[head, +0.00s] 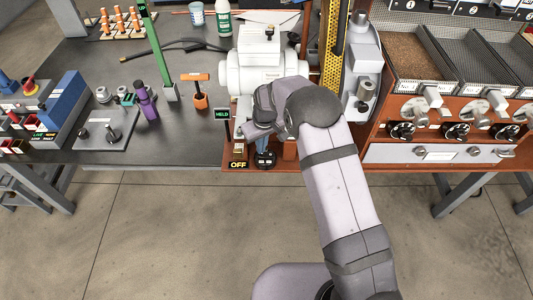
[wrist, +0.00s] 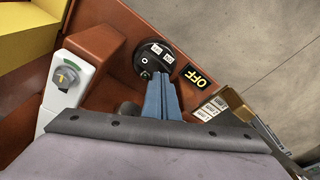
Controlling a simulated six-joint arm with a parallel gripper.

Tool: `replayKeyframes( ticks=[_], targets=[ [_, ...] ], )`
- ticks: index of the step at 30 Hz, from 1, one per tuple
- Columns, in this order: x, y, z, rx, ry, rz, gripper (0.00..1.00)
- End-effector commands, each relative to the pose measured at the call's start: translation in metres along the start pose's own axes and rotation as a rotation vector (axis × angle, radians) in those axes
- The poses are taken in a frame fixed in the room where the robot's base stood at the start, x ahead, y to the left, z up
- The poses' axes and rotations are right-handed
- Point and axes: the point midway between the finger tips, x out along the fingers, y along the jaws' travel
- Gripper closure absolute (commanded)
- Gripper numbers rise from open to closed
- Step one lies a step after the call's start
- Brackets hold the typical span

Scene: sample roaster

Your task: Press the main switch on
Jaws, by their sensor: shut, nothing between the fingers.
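My gripper (wrist: 158,78) is shut and empty, its blue fingers together. In the wrist view the fingertips overlap the lower edge of a round black switch (wrist: 153,53) with two small white labels; I cannot tell whether they touch it. A black sign reading OFF (wrist: 195,77) in yellow sits beside the switch. In the head view my gripper (head: 265,148) points down at the front edge of the roaster's brown base, with the OFF sign (head: 238,165) just to its left. The switch (head: 265,160) shows partly below the fingers there.
A white box with a grey knob (wrist: 67,77) stands left of the switch in the wrist view. A tan-topped part (wrist: 236,103) lies right of the fingers. A HELD sign (head: 222,114) stands near the gripper. Wire trays and black dials (head: 401,131) are at right.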

Motion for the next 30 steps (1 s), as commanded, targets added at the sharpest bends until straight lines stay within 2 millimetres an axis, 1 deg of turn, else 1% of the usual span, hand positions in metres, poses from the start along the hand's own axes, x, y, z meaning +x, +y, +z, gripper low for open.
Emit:
replayKeyframes(
  ticks=[24,30],
  targets=[
    [0.012,0.0,0.002,0.0,-0.002,0.0,1.0],
    [0.008,0.0,0.002,0.0,-0.002,0.0,1.0]
  ],
)
